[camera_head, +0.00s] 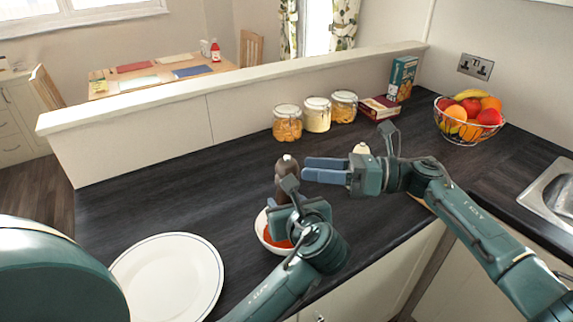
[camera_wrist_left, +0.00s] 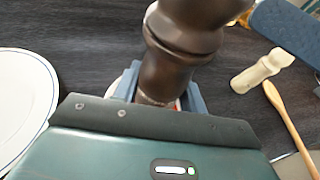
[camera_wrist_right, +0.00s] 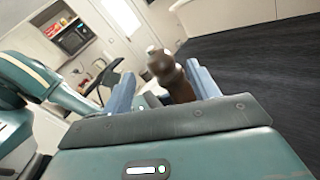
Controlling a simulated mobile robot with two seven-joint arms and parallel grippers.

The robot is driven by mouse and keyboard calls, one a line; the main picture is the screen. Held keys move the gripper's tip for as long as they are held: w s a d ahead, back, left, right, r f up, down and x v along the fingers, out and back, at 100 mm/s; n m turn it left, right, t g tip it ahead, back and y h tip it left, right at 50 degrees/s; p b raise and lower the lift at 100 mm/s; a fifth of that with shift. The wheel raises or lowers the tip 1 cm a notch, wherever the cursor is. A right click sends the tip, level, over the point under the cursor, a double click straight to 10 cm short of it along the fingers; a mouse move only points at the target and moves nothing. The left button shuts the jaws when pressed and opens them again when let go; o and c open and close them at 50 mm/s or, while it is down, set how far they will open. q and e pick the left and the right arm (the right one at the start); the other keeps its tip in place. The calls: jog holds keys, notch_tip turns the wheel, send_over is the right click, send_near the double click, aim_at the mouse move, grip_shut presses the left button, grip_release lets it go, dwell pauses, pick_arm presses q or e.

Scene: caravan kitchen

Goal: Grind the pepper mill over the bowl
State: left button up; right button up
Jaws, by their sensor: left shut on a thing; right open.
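The dark brown pepper mill (camera_head: 287,170) stands roughly upright above the white bowl (camera_head: 261,232), which has red food in it. My left gripper (camera_head: 284,200) is shut on the mill's lower body. The left wrist view shows the mill (camera_wrist_left: 185,45) rising between the fingers, with the bowl mostly hidden behind. My right gripper (camera_head: 312,169) is open, its fingers level and pointing left at the mill's upper part. In the right wrist view the mill (camera_wrist_right: 172,72) appears between the two open fingers; I cannot tell whether they touch it.
A white plate (camera_head: 170,278) lies at the front left. A pale mill (camera_wrist_left: 262,70) and a wooden spoon (camera_wrist_left: 288,115) are to the right, partly behind my right gripper in the head view. Jars (camera_head: 317,115), a box (camera_head: 402,78) and a fruit basket (camera_head: 467,120) stand at the back.

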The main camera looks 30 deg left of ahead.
aim_at(298, 168)
jog(key=x, duration=0.6)
jog(key=shift+c, duration=0.2)
jog(key=c, duration=1)
jog(key=shift+o, duration=0.2)
jog(key=shift+m+t+y, duration=0.3)
jog(key=shift+m+t, duration=0.5)
jog(key=shift+t, duration=0.4)
jog(key=o, duration=1)
jog(key=w+d, duration=0.2)
jog(key=d, duration=0.9)
jog(key=shift+w+d, duration=0.15)
jog(key=shift+d, duration=0.25)
